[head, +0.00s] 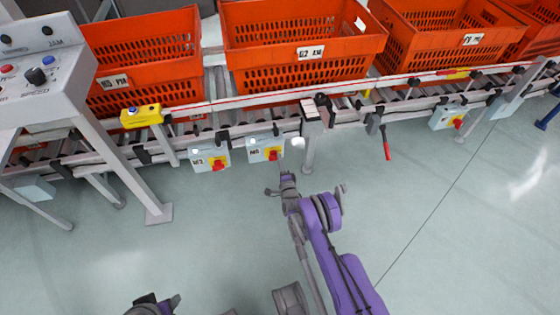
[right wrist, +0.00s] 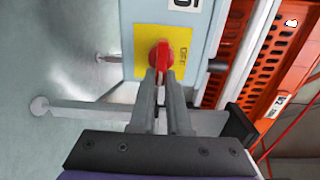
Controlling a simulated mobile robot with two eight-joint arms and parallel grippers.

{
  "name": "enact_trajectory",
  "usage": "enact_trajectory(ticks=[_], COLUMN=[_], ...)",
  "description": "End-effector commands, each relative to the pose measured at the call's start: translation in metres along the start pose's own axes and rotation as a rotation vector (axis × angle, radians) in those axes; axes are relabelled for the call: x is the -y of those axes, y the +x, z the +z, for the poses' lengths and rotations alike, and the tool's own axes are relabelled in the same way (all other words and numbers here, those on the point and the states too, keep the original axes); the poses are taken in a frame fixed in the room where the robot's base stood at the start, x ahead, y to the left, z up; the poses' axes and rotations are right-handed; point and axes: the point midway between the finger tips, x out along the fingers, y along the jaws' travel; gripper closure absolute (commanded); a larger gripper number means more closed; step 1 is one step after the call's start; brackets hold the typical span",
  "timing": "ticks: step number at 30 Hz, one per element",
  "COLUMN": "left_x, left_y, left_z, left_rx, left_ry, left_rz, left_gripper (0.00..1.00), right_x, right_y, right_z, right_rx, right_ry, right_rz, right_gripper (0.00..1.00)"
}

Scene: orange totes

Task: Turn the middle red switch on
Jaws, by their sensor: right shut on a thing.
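Several grey-blue boxes with a red switch on a yellow plate hang under the conveyor. The middle red switch (head: 272,155) is on a box (head: 259,145) right of another box with a red switch (head: 217,165); a third such switch (head: 457,123) is far right. My right gripper (head: 288,177) is just below the middle box. In the right wrist view, its fingers (right wrist: 162,78) are shut on the red knob (right wrist: 161,54), hiding its lower part. The yellow plate (right wrist: 147,42) has lettering beside the knob that looks like "OFF". A dark part at the bottom edge appears to be my left gripper (head: 157,304); its fingers are unclear.
Orange totes (head: 305,45) stand on the roller conveyor above the switches. A grey control panel (head: 45,80) is at left, with its post reaching the floor. A red-handled lever (head: 386,148) hangs right of my right gripper. The floor in front is clear.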

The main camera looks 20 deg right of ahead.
Motion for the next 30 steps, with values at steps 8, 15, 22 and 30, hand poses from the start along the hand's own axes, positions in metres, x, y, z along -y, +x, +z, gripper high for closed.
enact_trajectory(ticks=[8, 15, 22, 30], left_x=[0.0000, 0.0000, 0.0000, 0.0000], left_y=[0.0000, 0.0000, 0.0000, 0.0000], left_z=[0.0000, 0.0000, 0.0000, 0.0000], left_rx=[0.000, 0.000, 0.000, 0.000], left_ry=[0.000, 0.000, 0.000, 0.000], left_rz=[0.000, 0.000, 0.000, 0.000], left_gripper=[0.50, 0.50, 0.50, 0.50], right_x=[0.0010, 0.0009, 0.0003, 0.0001], right_y=[0.0013, 0.0011, 0.0005, 0.0001], right_z=[-0.0004, -0.0003, -0.0002, 0.0006], right_rx=[-0.001, -0.001, 0.000, 0.000], right_ry=[0.007, 0.006, 0.005, 0.005], right_rz=[-0.002, -0.002, 0.000, 0.000], right_gripper=[1.00, 0.65, 0.55, 0.55])
